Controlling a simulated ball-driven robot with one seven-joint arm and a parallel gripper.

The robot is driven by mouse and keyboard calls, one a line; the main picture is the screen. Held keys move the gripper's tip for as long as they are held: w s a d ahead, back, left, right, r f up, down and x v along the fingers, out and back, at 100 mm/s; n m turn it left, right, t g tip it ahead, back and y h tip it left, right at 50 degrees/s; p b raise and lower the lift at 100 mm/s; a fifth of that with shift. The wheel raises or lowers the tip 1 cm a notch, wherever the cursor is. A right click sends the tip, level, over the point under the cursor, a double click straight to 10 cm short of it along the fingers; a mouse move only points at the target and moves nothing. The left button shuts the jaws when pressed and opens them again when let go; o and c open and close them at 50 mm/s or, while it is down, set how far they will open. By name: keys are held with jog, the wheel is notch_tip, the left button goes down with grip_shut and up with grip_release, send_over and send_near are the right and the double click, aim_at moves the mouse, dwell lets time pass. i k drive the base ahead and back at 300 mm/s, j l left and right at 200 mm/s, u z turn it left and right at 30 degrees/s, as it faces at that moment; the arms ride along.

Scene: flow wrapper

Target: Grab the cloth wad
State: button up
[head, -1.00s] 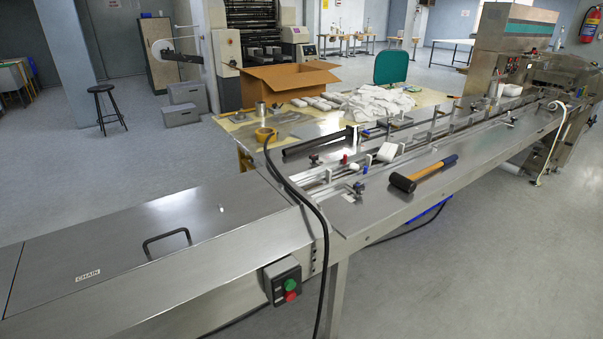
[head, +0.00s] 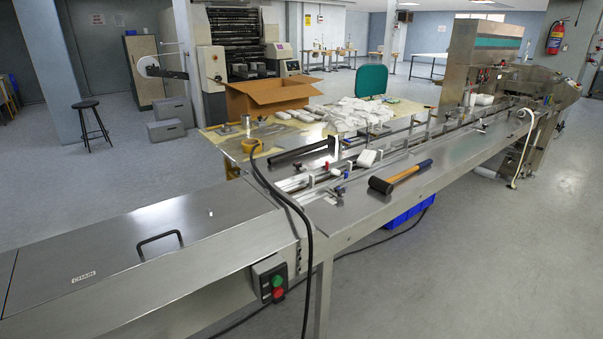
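A crumpled pile of white cloth (head: 358,113) lies on the table behind the long steel machine. A small white wad (head: 367,158) sits on the machine's rails, near the hammer. Another white piece (head: 483,99) is farther along, near the upright housing. I cannot tell for certain which of these is the cloth wad. My gripper is not in view.
A hammer (head: 400,177) lies on the machine's steel top (head: 350,208). A black cable (head: 284,195) loops over its near end. An open cardboard box (head: 268,97) stands on the worktable (head: 222,134). A blue crate (head: 408,213) is underneath. Floor at right (head: 500,270) is clear.

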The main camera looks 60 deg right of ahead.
aim_at(334, 172)
jog(key=l+u, duration=0.1)
jog(key=l, duration=0.4)
jog(key=l+u, duration=0.1)
jog(key=l, duration=0.35)
jog(key=k+l, duration=0.15)
jog(key=l, duration=0.35)
jog(key=l+u, duration=0.15)
jog(key=l, duration=0.3)
jog(key=k+l+u, duration=0.1)
jog(key=l, duration=0.4)
jog(key=k+l+u, duration=0.1)
jog(key=l, duration=0.35)
